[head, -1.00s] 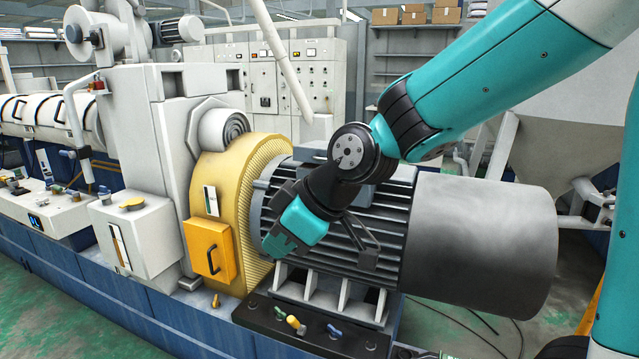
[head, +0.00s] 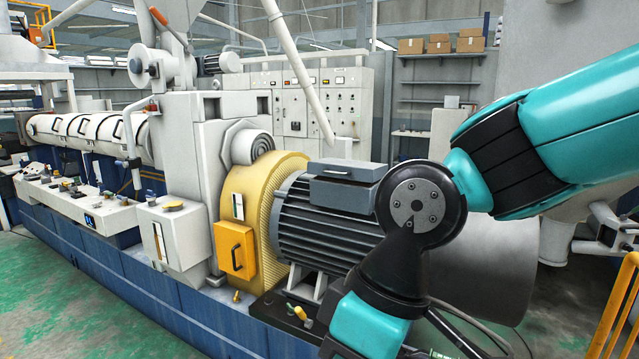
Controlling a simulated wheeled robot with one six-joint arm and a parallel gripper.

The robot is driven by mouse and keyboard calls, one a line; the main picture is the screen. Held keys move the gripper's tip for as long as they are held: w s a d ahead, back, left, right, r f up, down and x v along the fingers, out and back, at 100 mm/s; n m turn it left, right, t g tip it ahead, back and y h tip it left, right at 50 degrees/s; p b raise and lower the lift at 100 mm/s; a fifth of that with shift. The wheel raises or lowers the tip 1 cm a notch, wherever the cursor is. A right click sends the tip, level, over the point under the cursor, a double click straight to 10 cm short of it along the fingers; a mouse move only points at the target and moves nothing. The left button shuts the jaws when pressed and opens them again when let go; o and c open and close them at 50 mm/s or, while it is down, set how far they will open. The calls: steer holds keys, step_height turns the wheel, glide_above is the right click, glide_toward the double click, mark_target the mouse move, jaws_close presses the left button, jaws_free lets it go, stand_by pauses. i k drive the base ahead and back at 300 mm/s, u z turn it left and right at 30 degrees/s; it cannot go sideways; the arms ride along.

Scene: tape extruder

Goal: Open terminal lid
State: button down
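The motor's dark grey terminal box (head: 338,192) sits on top of the ribbed motor (head: 315,232). Its flat lid (head: 348,170) lies on the box and looks closed. My gripper (head: 345,348) is at the bottom edge, in front of and below the motor, well apart from the lid. Its fingertips are cut off or too unclear to read, so I cannot tell its opening. My wrist and arm cover the motor's right part and come close to the box's right end in the picture.
Left of the motor are a yellow guard (head: 262,180) and a yellow box with a handle (head: 236,250). A blue base (head: 175,300) runs below the machine. Green floor (head: 60,325) at the front left is clear. A yellow railing (head: 615,300) stands at the right.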

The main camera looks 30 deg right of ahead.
mark_target(350, 170)
steer(key=u, duration=0.75)
steer(key=i, duration=1.25)
steer(key=z, duration=0.5)
steer(key=i, duration=0.45)
steer(key=z, duration=0.4)
